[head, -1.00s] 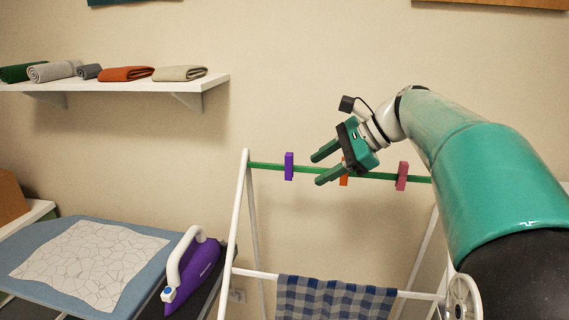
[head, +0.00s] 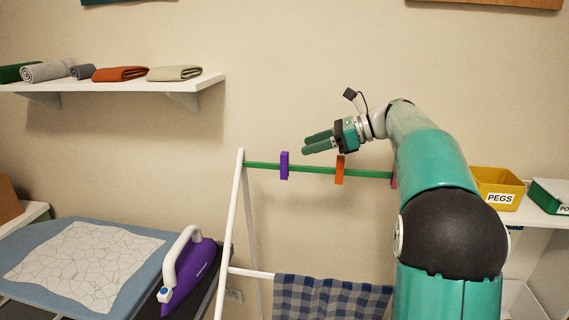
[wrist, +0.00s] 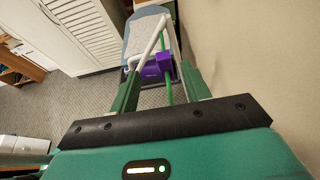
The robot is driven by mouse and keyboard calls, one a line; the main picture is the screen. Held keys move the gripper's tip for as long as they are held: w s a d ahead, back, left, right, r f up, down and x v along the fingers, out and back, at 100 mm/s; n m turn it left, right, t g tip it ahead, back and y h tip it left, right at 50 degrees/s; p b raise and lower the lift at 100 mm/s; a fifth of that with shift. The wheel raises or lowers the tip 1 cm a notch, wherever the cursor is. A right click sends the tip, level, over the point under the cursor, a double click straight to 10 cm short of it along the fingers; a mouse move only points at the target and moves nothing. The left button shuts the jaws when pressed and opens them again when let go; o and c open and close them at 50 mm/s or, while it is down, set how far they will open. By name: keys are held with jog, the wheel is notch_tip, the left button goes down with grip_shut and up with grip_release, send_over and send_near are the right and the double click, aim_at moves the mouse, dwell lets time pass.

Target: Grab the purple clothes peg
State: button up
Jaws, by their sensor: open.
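The purple clothes peg (head: 284,165) is clipped upright on the green top rail (head: 312,168) of the white drying rack. In the wrist view the purple peg (wrist: 164,61) shows ahead, between the lines of my two fingers, in front of the purple iron. My gripper (head: 304,144) is open and empty, to the right of the peg and slightly higher, its fingers pointing left towards it. The gripper also shows in the wrist view (wrist: 160,85). A clear gap remains between fingertips and peg.
An orange peg (head: 340,169) sits on the rail below my gripper; a pink peg (head: 394,180) is mostly hidden by my arm. A checked cloth (head: 330,297) hangs below. The purple iron (head: 192,275) stands on the ironing board (head: 140,228). A yellow PEGS box (head: 497,188) is right.

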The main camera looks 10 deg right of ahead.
aim_at(286, 153)
jog(key=x, duration=0.7)
jog(key=shift+w+f, duration=0.2)
jog(key=shift+w, duration=0.05)
jog(key=shift+d, duration=0.1)
grip_shut()
